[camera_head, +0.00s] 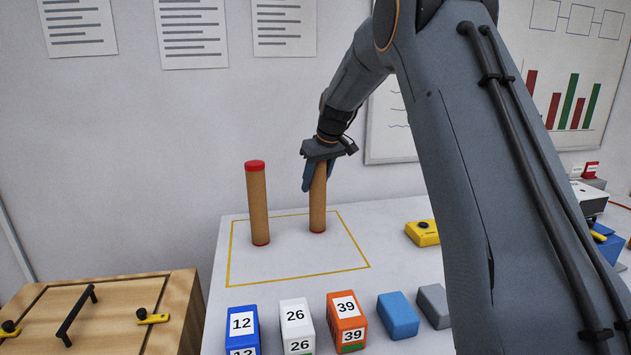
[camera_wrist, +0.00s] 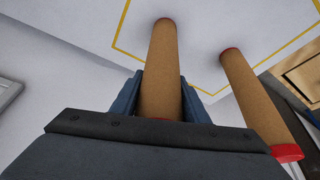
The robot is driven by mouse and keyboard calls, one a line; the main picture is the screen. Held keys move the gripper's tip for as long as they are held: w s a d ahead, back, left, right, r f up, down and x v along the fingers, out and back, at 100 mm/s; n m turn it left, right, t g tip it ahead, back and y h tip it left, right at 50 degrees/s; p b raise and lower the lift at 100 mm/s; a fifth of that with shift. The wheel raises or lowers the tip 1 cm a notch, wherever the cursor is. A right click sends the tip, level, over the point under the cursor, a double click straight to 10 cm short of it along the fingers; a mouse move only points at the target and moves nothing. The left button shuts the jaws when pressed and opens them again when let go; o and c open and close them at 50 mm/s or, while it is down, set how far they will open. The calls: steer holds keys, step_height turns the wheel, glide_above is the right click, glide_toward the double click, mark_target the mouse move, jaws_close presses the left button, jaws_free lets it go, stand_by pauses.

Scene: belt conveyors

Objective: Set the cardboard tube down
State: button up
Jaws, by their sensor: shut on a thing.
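A brown cardboard tube (camera_head: 318,208) with red ends is upright in my gripper (camera_head: 318,178), inside the yellow outlined square (camera_head: 294,274) on the white table. In the wrist view my two blue fingers lie on either side of this tube (camera_wrist: 160,70), closed around its upper part. Its lower end is at or very near the tabletop; I cannot tell if it touches. A second cardboard tube (camera_head: 257,205) with a red top stands free to the left in the same outline. It also shows in the wrist view (camera_wrist: 255,105), at the right, apart from the held tube.
Blue, white and orange numbered boxes (camera_head: 346,318) stand in front of the outline, with a plain blue block (camera_head: 397,315) and a grey block (camera_head: 435,305) beside them. A yellow device (camera_head: 423,233) lies to the right. A wooden cabinet (camera_head: 110,310) is at the left. The outline's front part is clear.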

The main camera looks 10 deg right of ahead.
steer(key=shift+f, duration=0.1)
steer(key=o, duration=1.1)
steer(key=shift+o, duration=0.2)
steer(key=b+v, duration=0.1)
steer(key=v, duration=1.1)
steer(key=shift+b, duration=0.3)
